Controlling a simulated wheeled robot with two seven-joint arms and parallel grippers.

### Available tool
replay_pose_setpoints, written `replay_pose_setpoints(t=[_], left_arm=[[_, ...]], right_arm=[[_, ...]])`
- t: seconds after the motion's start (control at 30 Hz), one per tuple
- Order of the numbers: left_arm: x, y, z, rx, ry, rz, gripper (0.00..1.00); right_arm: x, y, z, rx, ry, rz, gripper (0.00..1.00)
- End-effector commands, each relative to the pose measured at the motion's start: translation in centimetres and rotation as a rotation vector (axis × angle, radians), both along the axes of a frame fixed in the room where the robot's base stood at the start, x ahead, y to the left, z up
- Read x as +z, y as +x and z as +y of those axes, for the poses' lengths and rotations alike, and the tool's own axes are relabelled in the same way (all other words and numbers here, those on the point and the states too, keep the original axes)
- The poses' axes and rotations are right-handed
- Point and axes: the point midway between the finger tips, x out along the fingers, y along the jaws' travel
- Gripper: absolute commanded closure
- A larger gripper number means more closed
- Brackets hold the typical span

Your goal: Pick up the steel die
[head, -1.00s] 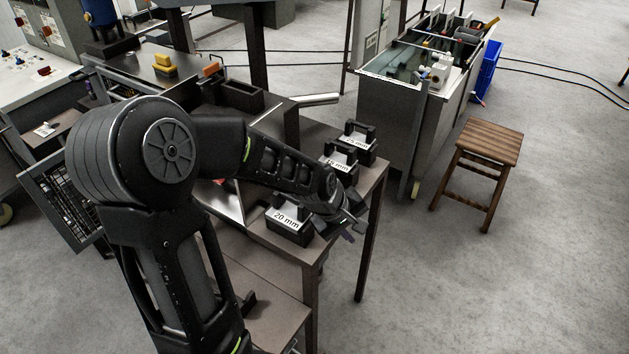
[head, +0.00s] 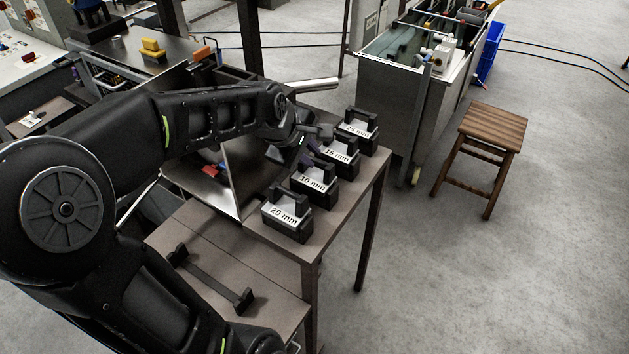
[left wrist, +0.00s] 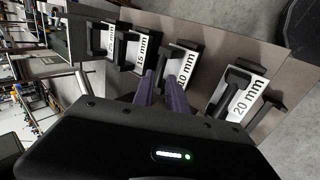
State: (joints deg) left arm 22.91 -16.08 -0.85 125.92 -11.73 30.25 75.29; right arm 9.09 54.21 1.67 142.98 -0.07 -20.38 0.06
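Several dark steel dies with arched handles and white labels stand in a row on the table (head: 262,232). They are the 20 mm die (head: 288,222), the 10 mm die (head: 320,194), the 15 mm die (head: 341,162) and a far die (head: 358,132) whose label is hard to read. My left gripper (head: 313,145) is above the row, by the 10 mm and 15 mm dies. Contact cannot be told. My right gripper is not in view.
A lower bench surface (head: 215,265) with a dark bar-shaped fixture (head: 212,280) is in front of the table. A metal tank (head: 395,120) stands behind it, with a wooden stool (head: 487,135) to the right. Clear floor lies right of the table.

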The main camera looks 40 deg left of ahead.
Motion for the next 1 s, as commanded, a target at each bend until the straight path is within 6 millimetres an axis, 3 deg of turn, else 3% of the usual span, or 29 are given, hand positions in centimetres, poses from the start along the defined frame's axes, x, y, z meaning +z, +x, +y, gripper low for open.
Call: replay_pose_setpoints(t=[0.37, 0.7, 1.0], left_arm=[[-0.5, 0.3, 0.0, 0.0, 0.0, 0.001, 0.82], [-4.2, 2.7, 0.2, -0.001, -0.001, 0.003, 0.82], [-4.5, 3.0, 0.3, -0.001, 0.001, -0.001, 0.82]], right_arm=[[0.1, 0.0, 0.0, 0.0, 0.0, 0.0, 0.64], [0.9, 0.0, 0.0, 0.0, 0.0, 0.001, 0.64], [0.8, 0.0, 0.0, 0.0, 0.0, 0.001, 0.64]])
